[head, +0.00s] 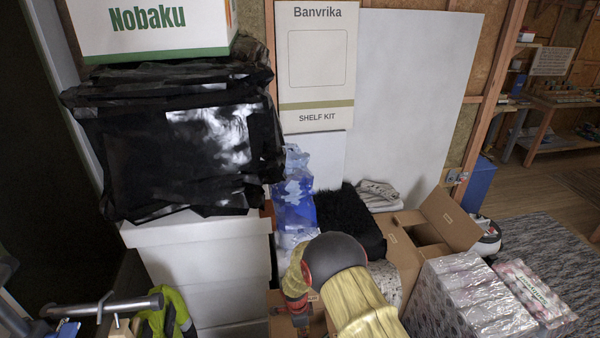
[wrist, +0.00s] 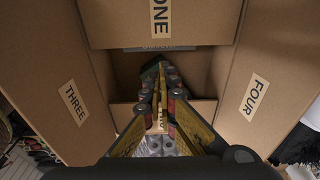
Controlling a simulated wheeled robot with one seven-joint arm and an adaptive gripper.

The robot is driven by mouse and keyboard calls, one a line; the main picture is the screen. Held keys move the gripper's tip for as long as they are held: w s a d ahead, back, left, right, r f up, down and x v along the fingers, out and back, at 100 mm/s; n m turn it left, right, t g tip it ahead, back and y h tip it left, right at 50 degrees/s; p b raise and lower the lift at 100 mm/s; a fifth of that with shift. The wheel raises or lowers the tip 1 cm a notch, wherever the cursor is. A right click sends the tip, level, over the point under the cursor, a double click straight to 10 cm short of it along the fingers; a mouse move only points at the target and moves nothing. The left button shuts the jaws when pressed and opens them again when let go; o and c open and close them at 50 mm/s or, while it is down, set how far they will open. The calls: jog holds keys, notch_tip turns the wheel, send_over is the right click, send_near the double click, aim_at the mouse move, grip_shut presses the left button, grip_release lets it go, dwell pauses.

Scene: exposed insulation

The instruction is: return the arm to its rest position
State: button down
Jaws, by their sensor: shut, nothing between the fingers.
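My gripper (wrist: 163,80) shows in the wrist view with its yellow fingers and dark red pads together and nothing between them. It points down over an open cardboard box, among the flaps marked ONE (wrist: 160,25), THREE (wrist: 75,115) and FOUR (wrist: 250,100). A further label is partly hidden behind the fingers. Something dark green lies beside the fingertips, too small to tell what. In the head view my arm, with a dark round joint and a yellow link, reaches down at the bottom centre. Its fingers are not clear there.
Near my arm stand an open cardboard box (head: 437,222), wrapped packs of rolls (head: 460,300), a black fluffy thing (head: 350,222) and a blue bag (head: 294,195). Black plastic bundles (head: 180,140) lie on white boxes (head: 205,245) at left. Floor is open at far right (head: 535,200).

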jog(key=s+d+r+n+g, duration=0.2)
jog(key=s+d+r+n, duration=0.1)
jog(key=s+n, duration=0.55)
jog(key=s+d+r+n+t+b, duration=0.2)
jog(key=s+r, duration=0.4)
jog(key=r, duration=0.7)
jog(key=s+d+r+n+t+y+b, duration=0.1)
jog(key=s+d+r+n+t+b, duration=0.2)
jog(key=s+d+r, duration=0.4)
jog(key=s+d+r+n+t+b, duration=0.2)
jog(key=s+r, duration=0.5)
jog(key=r, duration=1.2)
jog(key=d+n+b, duration=0.1)
jog(key=d, duration=0.1)
jog(key=shift+s+d+r+b, duration=0.2)
jog(key=shift+d+r+b, duration=0.1)
jog(key=shift+r, duration=0.1)
